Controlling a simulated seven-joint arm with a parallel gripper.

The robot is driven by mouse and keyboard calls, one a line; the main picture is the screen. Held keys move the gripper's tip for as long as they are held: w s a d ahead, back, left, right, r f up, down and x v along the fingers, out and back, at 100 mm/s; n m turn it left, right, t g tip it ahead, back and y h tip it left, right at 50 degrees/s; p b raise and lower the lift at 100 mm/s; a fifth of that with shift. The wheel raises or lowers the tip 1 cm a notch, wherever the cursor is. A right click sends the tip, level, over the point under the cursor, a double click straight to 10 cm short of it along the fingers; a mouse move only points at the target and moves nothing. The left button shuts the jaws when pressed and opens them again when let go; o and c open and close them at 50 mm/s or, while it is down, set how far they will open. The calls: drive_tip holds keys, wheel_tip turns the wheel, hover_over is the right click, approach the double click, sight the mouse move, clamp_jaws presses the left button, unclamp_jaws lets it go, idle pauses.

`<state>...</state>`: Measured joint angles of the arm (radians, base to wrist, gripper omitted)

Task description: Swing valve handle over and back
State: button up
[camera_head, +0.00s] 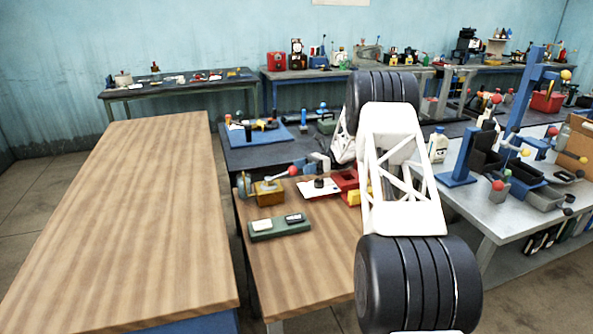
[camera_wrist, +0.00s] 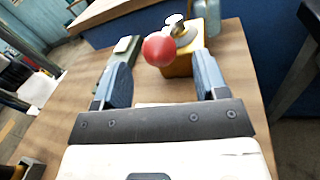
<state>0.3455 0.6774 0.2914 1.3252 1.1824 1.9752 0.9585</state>
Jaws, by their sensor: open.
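The valve is a brass-yellow block (camera_head: 269,194) on the small wooden table; it also shows in the wrist view (camera_wrist: 180,66). Its handle ends in a red ball (camera_head: 293,171), to the upper right of the block in the head view. In the wrist view the red ball (camera_wrist: 160,48) lies between and slightly beyond my fingertips, with a pale metal knob (camera_wrist: 175,22) behind it. My gripper (camera_wrist: 163,68) is open, with a blue-grey finger on either side of the ball and visible gaps to it. Most of the handle's rod is hidden behind the ball.
A green box (camera_head: 279,227) with two small pads sits in front of the valve. A white sheet (camera_head: 318,188) and a red tray (camera_head: 345,180) lie to the right. A long wooden table (camera_head: 130,220) at the left is bare. Cluttered benches stand behind and right.

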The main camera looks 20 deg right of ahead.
drive_tip(key=shift+v, duration=1.45)
drive_tip(key=shift+a, duration=0.15)
drive_tip(key=c, duration=0.6)
drive_tip(key=shift+w+a+r+n+g+h, duration=0.1)
drive_tip(key=shift+a+r+n+g+h, duration=0.05)
drive_tip(key=shift+a+n+h, duration=0.2)
drive_tip(key=shift+w+a+r+n+g+h, duration=0.15)
drive_tip(key=shift+a+n+h, duration=0.05)
drive_tip(key=shift+n+h, duration=0.15)
drive_tip(key=c, duration=0.5)
drive_tip(key=w+a+r+n+h, duration=0.1)
drive_tip(key=n+h, duration=0.1)
drive_tip(key=w+a+r+n+h, duration=0.1)
drive_tip(key=n+h, duration=0.1)
drive_tip(key=h, duration=0.1)
drive_tip(key=w+a+r+n+g+h, duration=0.1)
drive_tip(key=r+n+h, duration=0.1)
drive_tip(key=n+h, duration=0.1)
drive_tip(key=shift+a+r, duration=0.1)
drive_tip(key=shift+a, duration=0.25)
clamp_jaws()
drive_tip(key=w+r+n+t+h, duration=0.2)
drive_tip(key=w+r+n+h, duration=0.3)
drive_tip(key=r+n+h, duration=0.2)
drive_tip(key=shift+a+r+h, duration=0.2)
drive_tip(key=shift+r+h, duration=0.1)
drive_tip(key=shift+r, duration=0.45)
drive_tip(key=shift+w, duration=0.1)
